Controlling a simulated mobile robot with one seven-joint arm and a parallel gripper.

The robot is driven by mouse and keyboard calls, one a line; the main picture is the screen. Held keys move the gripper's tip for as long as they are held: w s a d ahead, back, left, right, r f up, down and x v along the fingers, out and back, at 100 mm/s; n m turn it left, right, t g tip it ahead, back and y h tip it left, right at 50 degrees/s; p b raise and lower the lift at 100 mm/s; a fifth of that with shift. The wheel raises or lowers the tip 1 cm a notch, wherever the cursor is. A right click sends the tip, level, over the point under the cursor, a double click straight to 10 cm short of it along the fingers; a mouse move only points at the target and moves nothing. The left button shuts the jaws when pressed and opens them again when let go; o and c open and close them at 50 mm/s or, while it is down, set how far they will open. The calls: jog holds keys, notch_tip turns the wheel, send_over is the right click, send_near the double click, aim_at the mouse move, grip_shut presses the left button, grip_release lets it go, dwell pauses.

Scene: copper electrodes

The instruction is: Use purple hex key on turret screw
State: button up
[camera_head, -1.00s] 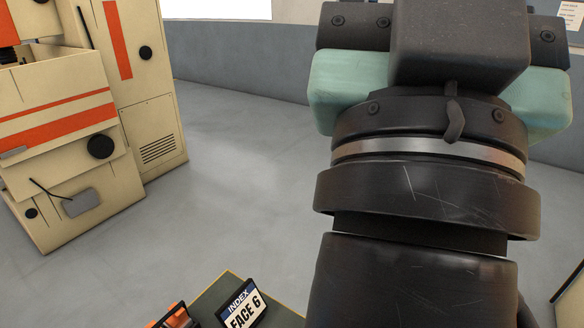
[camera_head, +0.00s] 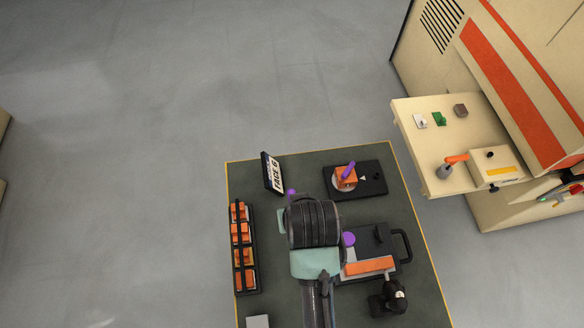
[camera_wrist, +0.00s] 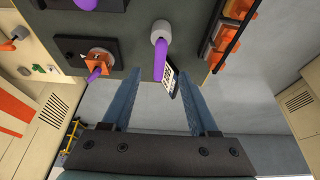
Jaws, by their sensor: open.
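In the wrist view a purple rod (camera_wrist: 160,62), which looks like the hex key, stands in a grey round holder (camera_wrist: 161,31) on the dark table. My gripper (camera_wrist: 162,78) is open and empty, its two blue-grey fingers spread to either side of the rod's line; the depth gap is unclear. In the head view a purple tip (camera_head: 291,192) shows beside my arm, which hides the fingers. The turret, an orange block (camera_head: 344,178) on a silver disc and black plate (camera_head: 374,180), has another purple piece (camera_head: 349,168) sticking up from it.
A black rack with orange blocks (camera_head: 240,247) stands on the left, and a "FACE 6" sign (camera_head: 272,173) behind it. A black case (camera_head: 378,239) with purple knob and orange bar is at right. A cream machine (camera_head: 470,140) stands beyond the table (camera_head: 317,162).

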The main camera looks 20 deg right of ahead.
jog(key=x, duration=0.5)
jog(key=shift+w+d+f, duration=0.3)
jog(key=shift+a+p+x, duration=0.1)
jog(key=shift+p+x, duration=0.4)
jog(key=shift+x, duration=1.15)
jog(key=shift+a+p+x, duration=0.15)
jog(key=shift+p+x, duration=0.3)
jog(key=shift+x, duration=1.15)
jog(key=shift+s, duration=0.1)
grip_shut()
